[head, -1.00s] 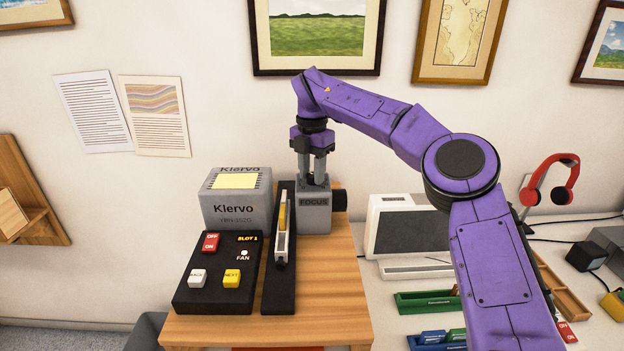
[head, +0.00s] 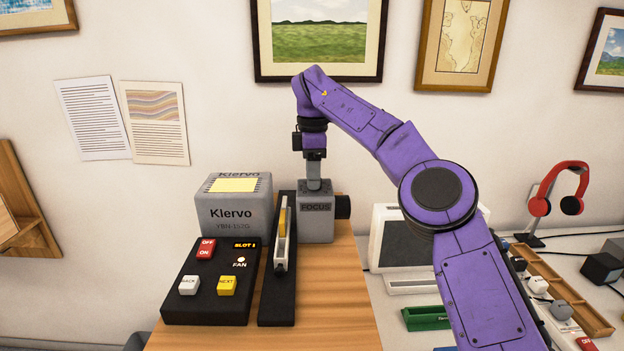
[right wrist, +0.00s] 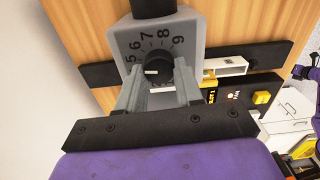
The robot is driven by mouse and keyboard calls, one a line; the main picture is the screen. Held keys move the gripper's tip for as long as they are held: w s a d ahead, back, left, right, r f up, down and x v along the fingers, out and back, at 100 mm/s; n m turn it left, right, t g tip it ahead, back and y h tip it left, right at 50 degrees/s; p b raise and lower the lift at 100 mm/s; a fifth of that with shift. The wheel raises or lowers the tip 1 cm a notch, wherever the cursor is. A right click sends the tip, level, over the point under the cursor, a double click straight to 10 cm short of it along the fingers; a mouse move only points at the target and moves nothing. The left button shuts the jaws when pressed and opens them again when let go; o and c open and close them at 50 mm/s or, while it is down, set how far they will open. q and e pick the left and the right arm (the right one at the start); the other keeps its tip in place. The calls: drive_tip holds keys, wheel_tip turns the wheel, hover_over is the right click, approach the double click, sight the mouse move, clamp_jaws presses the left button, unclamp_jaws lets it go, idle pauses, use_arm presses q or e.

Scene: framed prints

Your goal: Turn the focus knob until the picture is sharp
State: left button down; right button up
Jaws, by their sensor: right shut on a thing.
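The grey focus block (head: 315,229), marked FOCUS, stands at the back of the wooden stand, with a dark lens on its right side. My right gripper (head: 314,187) points down onto its top. In the right wrist view its two grey fingers (right wrist: 159,92) are shut on the sides of the dark round focus knob (right wrist: 158,68). The knob's white mark is toward the left, near the 5; numerals 5 to 9 show on the dial, and the fingers hide others. The projected picture is not visible in these views. My left gripper is not in view.
A grey Klervo box (head: 234,212), a black panel with buttons (head: 213,308) and a black rail with a slide (head: 280,246) stand left of the block. The right-hand desk holds a headphone stand, trays and a white device. The stand's front right (head: 335,300) is clear.

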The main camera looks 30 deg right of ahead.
drive_tip(key=shift+d+m, duration=0.1)
drive_tip(key=shift+m, duration=0.4)
drive_tip(key=shift+f, duration=0.1)
drive_tip(key=o, duration=1)
drive_tip(key=shift+s, duration=0.1)
drive_tip(key=shift+o, duration=0.2)
drive_tip(key=shift+d, duration=0.15)
wheel_tip(320, 180, up, 11)
drive_tip(key=p, duration=0.7)
drive_tip(key=shift+f+p, duration=0.2)
drive_tip(key=shift+p, duration=0.2)
